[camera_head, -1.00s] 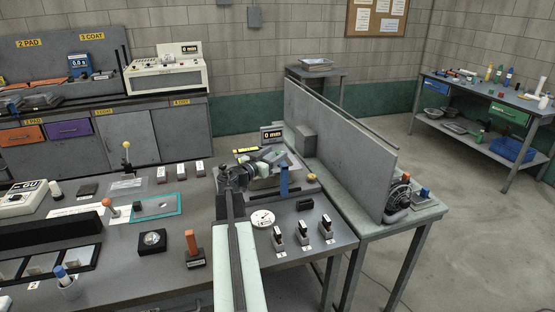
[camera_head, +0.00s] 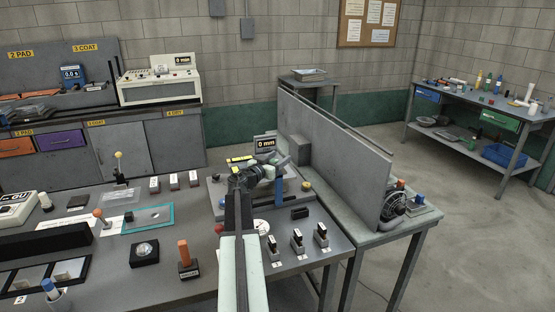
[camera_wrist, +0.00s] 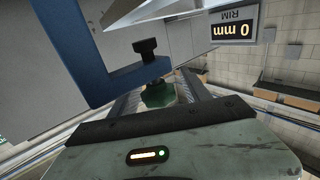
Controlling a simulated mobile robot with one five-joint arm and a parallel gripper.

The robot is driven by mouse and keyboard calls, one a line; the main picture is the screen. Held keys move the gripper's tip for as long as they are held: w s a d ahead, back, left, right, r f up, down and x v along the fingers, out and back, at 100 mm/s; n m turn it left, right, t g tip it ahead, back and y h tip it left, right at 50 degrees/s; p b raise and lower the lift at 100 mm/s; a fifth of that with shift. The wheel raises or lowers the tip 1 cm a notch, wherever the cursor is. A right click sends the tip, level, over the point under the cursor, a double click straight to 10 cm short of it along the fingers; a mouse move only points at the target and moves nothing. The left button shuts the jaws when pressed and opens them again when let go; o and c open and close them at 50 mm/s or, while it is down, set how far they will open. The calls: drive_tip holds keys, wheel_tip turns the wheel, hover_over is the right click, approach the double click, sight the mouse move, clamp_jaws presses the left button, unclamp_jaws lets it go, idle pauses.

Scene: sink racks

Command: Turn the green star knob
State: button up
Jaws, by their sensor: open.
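In the wrist view a dark green piece (camera_wrist: 159,95) sits between the dark jaws of my gripper (camera_wrist: 160,88); it seems to be the green star knob, but its star shape is not clear. A black knob (camera_wrist: 149,47) on a short stem shows just beyond it, close to a blue bracket (camera_wrist: 90,75). My gripper is open, and I cannot tell whether its jaws touch the green piece. In the head view my gripper (camera_head: 268,170) is over the grey fixture at the bench's back right, by the blue post (camera_head: 279,187). My arm hides the knob there.
A "0 mm" display (camera_head: 265,144) stands behind the fixture. A tall grey panel (camera_head: 335,145) rises close on the right. Several switches (camera_head: 298,240) stand in front, and a yellow knob (camera_head: 306,185) sits at the fixture's right.

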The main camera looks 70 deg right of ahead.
clamp_jaws()
drive_tip(key=shift+a+n+t, duration=0.1)
drive_tip(key=shift+n+t, duration=0.2)
drive_tip(key=shift+t, duration=0.2)
drive_tip(key=shift+w+a+n+t+y, duration=0.35)
drive_tip(key=shift+w+n+t+y, duration=0.25)
drive_tip(key=shift+n+t+y, duration=2.2)
drive_tip(key=shift+w+a+n+t+y, duration=0.45)
drive_tip(key=shift+n+t+y, duration=1.2)
drive_tip(key=shift+n+t, duration=2.15)
drive_tip(key=shift+w+a+n+t+y, duration=0.25)
drive_tip(key=shift+w+n+t+y, duration=0.45)
drive_tip(key=shift+n+t+y, duration=2.6)
drive_tip(key=shift+a+m+t+h, duration=0.1)
drive_tip(key=shift+m+t+h, duration=0.65)
drive_tip(key=shift+t, duration=0.15)
unclamp_jaws()
drive_tip(key=shift+w+f, duration=0.1)
